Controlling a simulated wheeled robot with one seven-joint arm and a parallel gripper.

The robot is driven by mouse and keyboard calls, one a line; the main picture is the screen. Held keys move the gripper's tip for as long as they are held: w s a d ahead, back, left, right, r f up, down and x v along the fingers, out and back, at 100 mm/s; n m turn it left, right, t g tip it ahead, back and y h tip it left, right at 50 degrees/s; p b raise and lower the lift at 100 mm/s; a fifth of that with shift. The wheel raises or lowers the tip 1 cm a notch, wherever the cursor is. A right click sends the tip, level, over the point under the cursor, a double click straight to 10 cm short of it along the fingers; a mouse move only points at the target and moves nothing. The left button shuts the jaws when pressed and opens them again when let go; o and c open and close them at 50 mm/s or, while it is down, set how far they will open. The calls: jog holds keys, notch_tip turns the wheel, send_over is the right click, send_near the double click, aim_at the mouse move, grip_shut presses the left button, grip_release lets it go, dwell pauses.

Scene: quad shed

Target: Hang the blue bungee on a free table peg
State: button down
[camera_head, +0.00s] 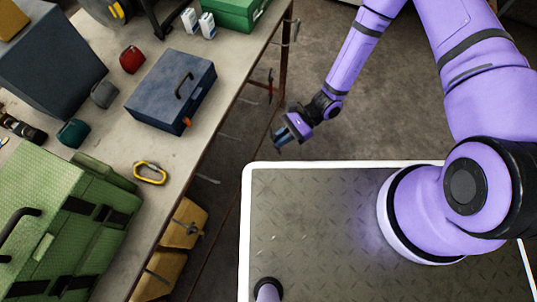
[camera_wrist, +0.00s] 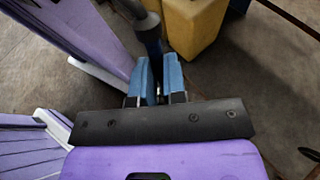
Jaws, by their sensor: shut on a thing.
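My gripper (camera_head: 283,135) hangs off the table's right side, above the floor and apart from the table edge. In the wrist view its two blue fingers (camera_wrist: 159,82) are shut on a narrow dark-blue thing (camera_wrist: 152,45), which seems to be the blue bungee; its ends are hard to make out. Thin metal pegs stick out from the table's edge. One peg (camera_head: 207,180) and another peg (camera_head: 229,137) look bare.
The table (camera_head: 125,190) carries a blue toolbox (camera_head: 172,88), a green case (camera_head: 60,225), a yellow carabiner (camera_head: 150,173) and several small items. Yellow cans (camera_head: 180,235) stand below its edge; one can (camera_wrist: 195,25) shows in the wrist view. Floor is open behind my gripper.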

jog(key=s+a+f+m+t+y, duration=0.3)
jog(key=s+a+f+y, duration=0.1)
jog(key=w+a+f, duration=0.1)
jog(key=w+a, duration=0.2)
jog(key=a, duration=0.4)
jog(key=shift+a+f, duration=0.35)
jog(key=shift+a, duration=0.05)
dwell(1.2)
dwell(0.5)
jog(key=c, duration=1.1)
grip_release()
jog(key=v, duration=1)
jog(key=shift+w+d, duration=0.15)
jog(key=shift+d, duration=0.25)
